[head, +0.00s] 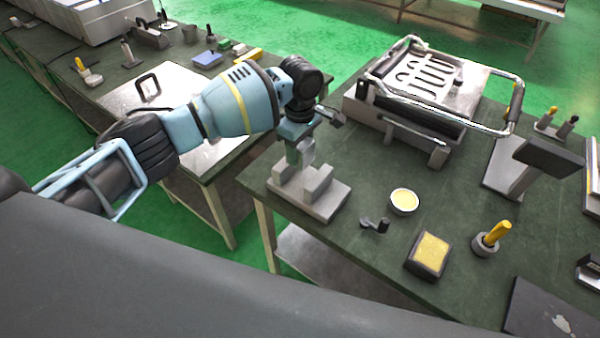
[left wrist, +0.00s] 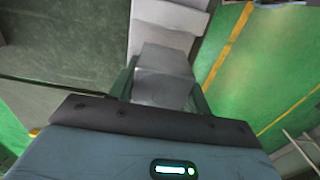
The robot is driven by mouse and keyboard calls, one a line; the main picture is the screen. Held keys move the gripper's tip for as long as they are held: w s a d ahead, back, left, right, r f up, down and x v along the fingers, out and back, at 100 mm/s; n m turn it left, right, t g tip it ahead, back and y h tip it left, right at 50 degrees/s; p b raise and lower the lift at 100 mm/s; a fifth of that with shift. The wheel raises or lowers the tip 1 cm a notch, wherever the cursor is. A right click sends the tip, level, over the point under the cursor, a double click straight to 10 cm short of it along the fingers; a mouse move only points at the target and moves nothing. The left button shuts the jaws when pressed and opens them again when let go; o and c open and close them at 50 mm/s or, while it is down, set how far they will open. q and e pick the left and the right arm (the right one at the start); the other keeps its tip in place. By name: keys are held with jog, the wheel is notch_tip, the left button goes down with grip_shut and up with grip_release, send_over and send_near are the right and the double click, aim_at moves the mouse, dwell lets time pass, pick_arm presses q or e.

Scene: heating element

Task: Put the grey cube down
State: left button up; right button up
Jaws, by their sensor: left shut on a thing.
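My left gripper (head: 299,153) points down over the grey stepped fixture (head: 325,205) near the left corner of the dark green table. It is shut on the grey cube (head: 308,152), which is partly hidden by the fingers in the head view. In the left wrist view the cube (left wrist: 165,88) sits between the two fingers of the gripper (left wrist: 162,92), with pale grey blocks of the fixture (left wrist: 168,18) just beyond it. I cannot tell whether the cube touches the fixture. My right gripper is not in view.
A metal tray frame with a handle (head: 430,85) stands behind.

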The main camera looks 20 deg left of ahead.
pick_arm(q)
jog(key=shift+r, duration=0.3)
